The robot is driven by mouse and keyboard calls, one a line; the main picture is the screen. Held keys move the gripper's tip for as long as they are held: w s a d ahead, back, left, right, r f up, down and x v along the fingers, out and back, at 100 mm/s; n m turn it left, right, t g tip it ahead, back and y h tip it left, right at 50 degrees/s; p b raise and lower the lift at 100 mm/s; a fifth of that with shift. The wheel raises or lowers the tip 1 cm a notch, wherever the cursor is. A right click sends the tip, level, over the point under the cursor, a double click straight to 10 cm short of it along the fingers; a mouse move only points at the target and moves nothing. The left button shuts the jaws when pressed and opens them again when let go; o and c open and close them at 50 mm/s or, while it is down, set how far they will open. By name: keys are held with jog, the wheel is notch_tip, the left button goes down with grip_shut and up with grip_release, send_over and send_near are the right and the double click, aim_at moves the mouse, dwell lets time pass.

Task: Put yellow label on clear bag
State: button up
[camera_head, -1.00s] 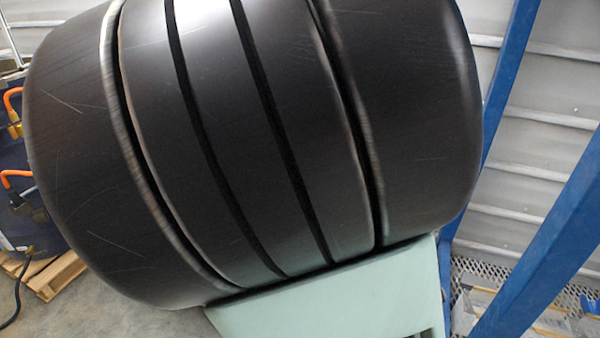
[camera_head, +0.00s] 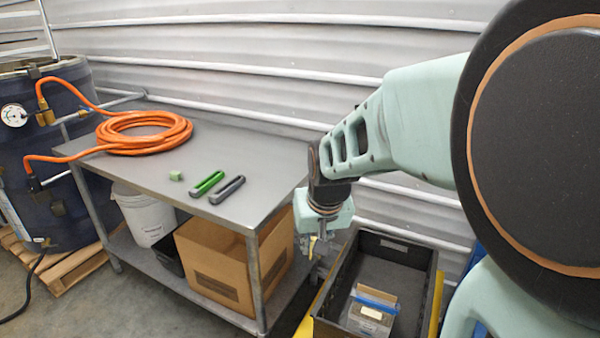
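A clear bag (camera_head: 368,312) with a blue strip along its top lies in a black crate (camera_head: 425,281) at the lower right. A small pale, cream patch shows on the bag's face; I cannot tell whether it is a label. My gripper (camera_head: 317,250) hangs pointing down just left of the crate, above and apart from the bag. A small yellowish bit (camera_head: 312,246) shows at its fingertips. It is too small to tell whether this is the yellow label, or whether the fingers are shut on it.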

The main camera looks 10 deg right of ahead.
notch_tip(320, 180, down, 7)
jog(key=b, duration=0.4)
jog(key=n+g+y+b, duration=0.2)
jog(key=n+y+b, duration=0.2)
jog(key=n, duration=0.7)
send_over(388, 295)
jog(key=d, duration=0.1)
jog(key=shift+s+d+f, duration=0.1)
jog(key=shift+f, duration=5.6)
jog(key=shift+s+d+f, duration=0.1)
jog(key=shift+f, duration=5.55)
notch_tip(388, 295, down, 3)
jog(key=b, duration=0.3)
jog(key=shift+w+f, duration=0.1)
jog(key=shift+f, duration=0.1)
jog(key=shift+b, duration=0.35)
jog(key=o, duration=0.8)
jog(key=shift+o, duration=0.7)
